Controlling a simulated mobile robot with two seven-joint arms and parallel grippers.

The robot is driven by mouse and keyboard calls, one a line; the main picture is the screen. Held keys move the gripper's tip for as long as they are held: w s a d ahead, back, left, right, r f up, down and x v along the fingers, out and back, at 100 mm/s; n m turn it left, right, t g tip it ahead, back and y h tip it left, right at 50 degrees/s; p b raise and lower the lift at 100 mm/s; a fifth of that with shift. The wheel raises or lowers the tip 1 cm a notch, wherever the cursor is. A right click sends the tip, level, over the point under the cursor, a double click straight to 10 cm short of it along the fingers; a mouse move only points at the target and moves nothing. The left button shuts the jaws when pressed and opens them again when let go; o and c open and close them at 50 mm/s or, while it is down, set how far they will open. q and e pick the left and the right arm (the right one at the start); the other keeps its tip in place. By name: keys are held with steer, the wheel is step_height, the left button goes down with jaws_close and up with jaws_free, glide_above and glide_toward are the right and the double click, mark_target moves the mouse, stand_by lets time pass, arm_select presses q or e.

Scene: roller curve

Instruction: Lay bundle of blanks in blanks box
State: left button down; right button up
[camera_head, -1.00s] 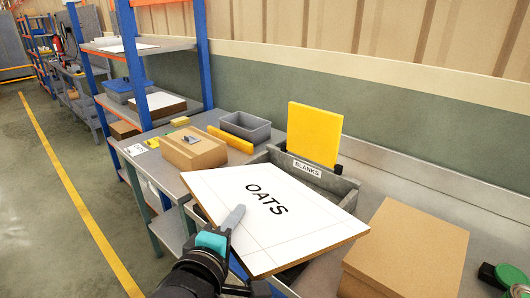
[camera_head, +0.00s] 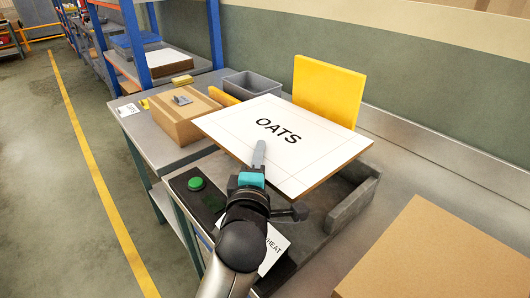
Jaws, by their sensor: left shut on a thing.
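The bundle of blanks (camera_head: 310,135) is a flat white-topped stack with brown edges, printed OATS. My left gripper (camera_head: 258,160) is shut on its near edge and holds it tilted over the blanks box. The blanks box (camera_head: 352,205) is a grey open tray, and its right wall and part of its floor show below the bundle. The bundle hides its far part. A white sheet marked with what looks like WHEAT (camera_head: 273,250) shows at the near end of the box, partly behind my arm. My right gripper is not in view.
A yellow panel (camera_head: 328,90) stands upright behind the bundle. A brown carton (camera_head: 415,255) is at the lower right. On the left are a green button (camera_head: 196,184), a cardboard box (camera_head: 182,118) and a grey bin (camera_head: 251,85).

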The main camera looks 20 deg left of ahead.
arm_select(q)
steer(key=shift+w+d+r, duration=0.1)
steer(key=shift+w+d, duration=0.2)
steer(key=shift+d, duration=0.05)
steer(key=shift+f+b, duration=2.2)
steer(key=shift+f, duration=0.25)
steer(key=shift+c, duration=0.9)
jaws_free()
steer(key=shift+r, duration=0.1)
